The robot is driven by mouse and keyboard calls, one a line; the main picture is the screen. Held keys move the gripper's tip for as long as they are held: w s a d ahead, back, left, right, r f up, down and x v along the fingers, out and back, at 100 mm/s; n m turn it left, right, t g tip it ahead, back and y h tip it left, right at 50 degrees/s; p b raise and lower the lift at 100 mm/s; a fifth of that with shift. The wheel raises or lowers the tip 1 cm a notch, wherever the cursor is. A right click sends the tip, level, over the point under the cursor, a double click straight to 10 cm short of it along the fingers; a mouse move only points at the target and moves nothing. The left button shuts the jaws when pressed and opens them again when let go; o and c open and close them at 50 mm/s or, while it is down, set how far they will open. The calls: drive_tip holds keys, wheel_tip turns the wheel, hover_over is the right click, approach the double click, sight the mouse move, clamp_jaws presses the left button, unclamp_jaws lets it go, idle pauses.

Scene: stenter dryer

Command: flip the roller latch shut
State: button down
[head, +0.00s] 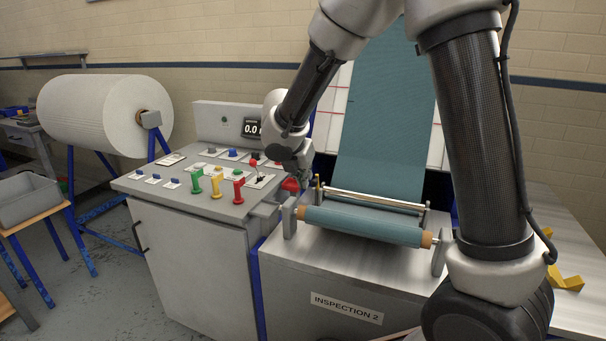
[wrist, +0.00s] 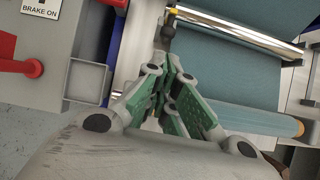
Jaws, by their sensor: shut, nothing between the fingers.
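The cloth roller (head: 362,225), wrapped in teal fabric with tan ends, lies between two grey end brackets on the inspection table. A small upright brass-coloured piece (head: 317,187), which may be the latch, stands by the roller's left end. In the wrist view a brass and dark piece (wrist: 169,22) shows just beyond my fingertips; I cannot tell whether they touch it. My gripper (head: 303,180) is shut and empty, close to the left bracket (head: 289,217). In the wrist view its green-padded fingers (wrist: 164,68) converge. The latch's exact position is unclear, partly hidden by the fingers.
A control panel (head: 212,181) with green, yellow and red levers stands to the left. A red handle (wrist: 20,66) beside a "BRAKE ON" label is near my gripper. A shiny guide bar (head: 375,200) runs behind the roller. The tabletop in front of the roller is bare.

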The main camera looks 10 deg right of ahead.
drive_tip(key=x, duration=0.5)
drive_tip(key=shift+w+d+f, duration=0.1)
drive_tip(key=shift+f, duration=0.25)
drive_tip(key=shift+w+d+r+g+y, duration=0.2)
drive_tip(key=shift+w+r+g+y, duration=0.15)
drive_tip(key=shift+r+g+y, duration=0.3)
idle(0.3)
drive_tip(key=w+d+r+g+y, duration=0.1)
drive_tip(key=g, duration=0.1)
drive_tip(key=w+d+r+g+y, duration=0.1)
drive_tip(key=g, duration=0.1)
drive_tip(key=w+d+r+g+y, duration=0.1)
drive_tip(key=w+g+y, duration=0.1)
drive_tip(key=shift+w, duration=0.1)
drive_tip(key=shift+w+d+r, duration=0.2)
drive_tip(key=shift+w+d, duration=0.2)
drive_tip(key=shift+w, duration=0.1)
drive_tip(key=shift+w+d, duration=0.75)
drive_tip(key=shift+w, duration=0.2)
drive_tip(key=shift+w+d+f, duration=0.3)
drive_tip(key=shift+w+d, duration=0.25)
drive_tip(key=shift+w, duration=0.3)
